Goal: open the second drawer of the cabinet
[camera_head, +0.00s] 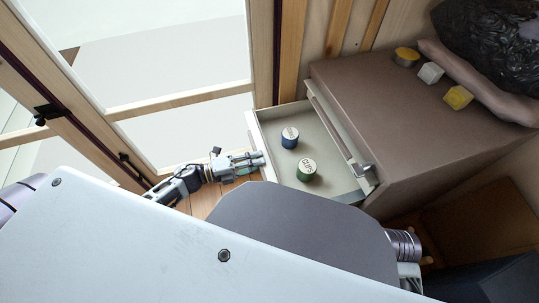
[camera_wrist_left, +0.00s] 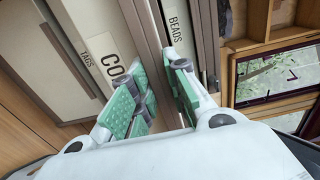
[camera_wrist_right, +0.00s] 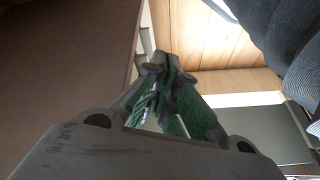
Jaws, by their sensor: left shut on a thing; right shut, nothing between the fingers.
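The brown cabinet (camera_head: 425,105) stands at the right in the head view. One of its drawers (camera_head: 335,183) is pulled out to the left, below a front with a bar handle (camera_head: 340,130). A blue tin (camera_head: 290,138) and a green tin (camera_head: 307,169) stand in it. My left gripper (camera_head: 258,160) is at the outer front of this drawer. In the left wrist view its fingers (camera_wrist_left: 158,100) straddle a brown-grey strip, seemingly the drawer's handle; the contact is partly hidden. Labels there read "BEADS", "CO" and "TAGS". My right gripper (camera_wrist_right: 165,75) is shut and empty.
On the cabinet top are a yellow-topped tin (camera_head: 407,55), a white cube (camera_head: 431,72), a yellow cube (camera_head: 458,97) and a dark lumpy object (camera_head: 490,45). A window frame (camera_head: 180,100) is beside the drawer at the left. My own body covers the lower picture.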

